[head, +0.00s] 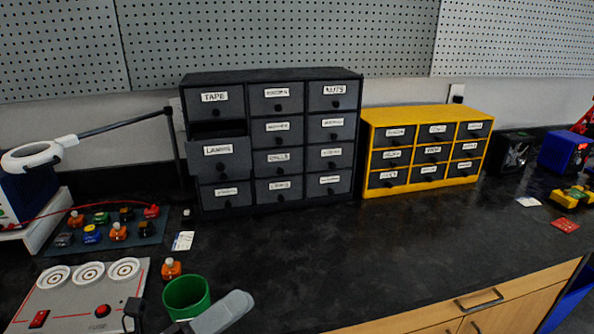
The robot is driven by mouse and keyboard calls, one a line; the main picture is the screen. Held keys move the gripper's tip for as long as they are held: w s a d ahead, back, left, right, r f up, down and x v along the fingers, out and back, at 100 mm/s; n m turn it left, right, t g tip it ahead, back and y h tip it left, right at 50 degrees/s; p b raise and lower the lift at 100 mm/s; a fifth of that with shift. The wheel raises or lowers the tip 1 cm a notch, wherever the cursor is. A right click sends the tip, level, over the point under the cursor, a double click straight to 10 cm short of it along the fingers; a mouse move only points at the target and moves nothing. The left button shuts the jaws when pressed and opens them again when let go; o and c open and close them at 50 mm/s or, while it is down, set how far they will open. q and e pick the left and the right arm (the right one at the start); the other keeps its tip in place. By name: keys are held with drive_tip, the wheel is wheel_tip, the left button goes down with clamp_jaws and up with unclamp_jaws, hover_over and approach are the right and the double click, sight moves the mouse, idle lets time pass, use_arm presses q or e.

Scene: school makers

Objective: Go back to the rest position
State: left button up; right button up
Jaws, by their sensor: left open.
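My left gripper (222,312) shows at the bottom edge of the head view, left of centre, as a rounded grey finger piece. It is open, and nothing shows held in it. It is low in the picture, just right of and in front of a green cup (187,297); I cannot tell whether they touch. Most of the gripper is cut off by the frame edge. My right gripper is not in view.
A dark drawer cabinet (268,75) stands at the back with its LAMPS drawer (219,159) pulled out. A yellow drawer cabinet (430,114) is right of it. A panel with white rings (89,290) lies left. The counter's middle (370,250) is clear.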

use_arm(q)
drive_tip(key=a+f+n+t+y+p, duration=0.15)
drive_tip(key=a+f+n+y, duration=0.35)
drive_tip(key=n, duration=0.6)
drive_tip(key=a+f+n+t+y, duration=0.3)
drive_tip(key=f+n+y, duration=0.5)
drive_tip(key=n, duration=0.3)
drive_tip(key=s+a+f+n+g+y, duration=0.3)
drive_tip(key=s+f+n+g, duration=0.3)
drive_tip(key=s+f+n, duration=0.4)
wheel_tip(320, 180, down, 3)
drive_tip(key=shift+s+a+f+n, duration=0.15)
drive_tip(key=shift+s+n, duration=0.2)
drive_tip(key=shift+n, duration=0.45)
